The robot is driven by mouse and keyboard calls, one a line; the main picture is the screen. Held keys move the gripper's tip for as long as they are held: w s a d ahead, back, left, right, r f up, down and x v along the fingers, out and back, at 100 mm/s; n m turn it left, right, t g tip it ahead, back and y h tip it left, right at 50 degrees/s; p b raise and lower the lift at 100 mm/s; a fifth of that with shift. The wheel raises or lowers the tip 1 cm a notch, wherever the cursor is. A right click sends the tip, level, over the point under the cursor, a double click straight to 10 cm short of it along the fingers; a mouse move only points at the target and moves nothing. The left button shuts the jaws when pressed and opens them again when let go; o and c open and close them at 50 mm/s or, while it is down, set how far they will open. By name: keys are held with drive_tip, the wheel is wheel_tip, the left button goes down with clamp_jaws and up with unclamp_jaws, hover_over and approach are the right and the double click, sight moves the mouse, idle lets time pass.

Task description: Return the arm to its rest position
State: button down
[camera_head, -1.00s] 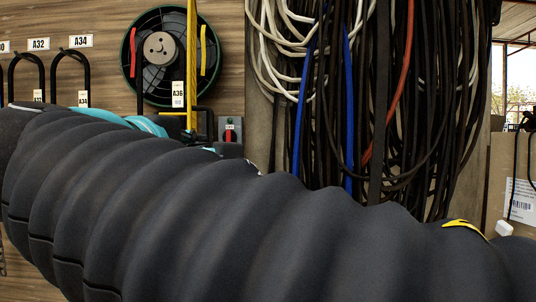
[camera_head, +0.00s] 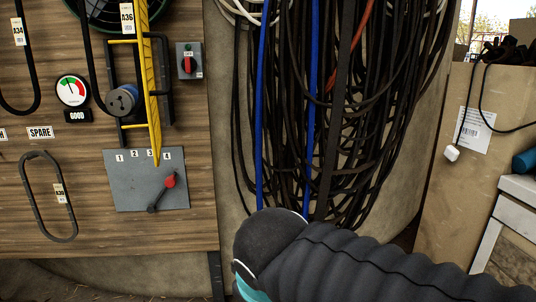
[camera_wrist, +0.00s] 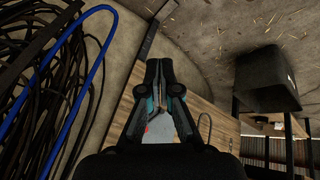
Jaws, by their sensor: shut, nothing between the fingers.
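My arm, in a black ribbed sleeve (camera_head: 370,262), reaches in from the lower right of the head view and ends in a rounded dark joint with a teal band near the bottom middle. My gripper is not seen in the head view. In the wrist view my gripper (camera_wrist: 160,72) points up the picture with its dark fingertips together and nothing between them. Past it show the edge of the wooden board and the concrete floor.
The wooden board (camera_head: 70,215) holds belts, a gauge (camera_head: 72,91), a yellow strip (camera_head: 150,90), a red switch (camera_head: 188,62) and a lever plate (camera_head: 135,190). Cables (camera_head: 335,120) hang at the middle. A box (camera_head: 430,170) stands right. A black seat-like object (camera_wrist: 267,78) shows in the wrist view.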

drive_tip(key=s+d+f+m+h+p, duration=0.1)
drive_tip(key=s+d+m+p, duration=0.2)
drive_tip(key=d+m, duration=0.6)
drive_tip(key=s+d, duration=0.1)
drive_tip(key=d, duration=0.7)
drive_tip(key=shift+s+d+f+m, duration=0.15)
drive_tip(key=shift+s+d+m, duration=0.05)
drive_tip(key=shift+d+m, duration=0.1)
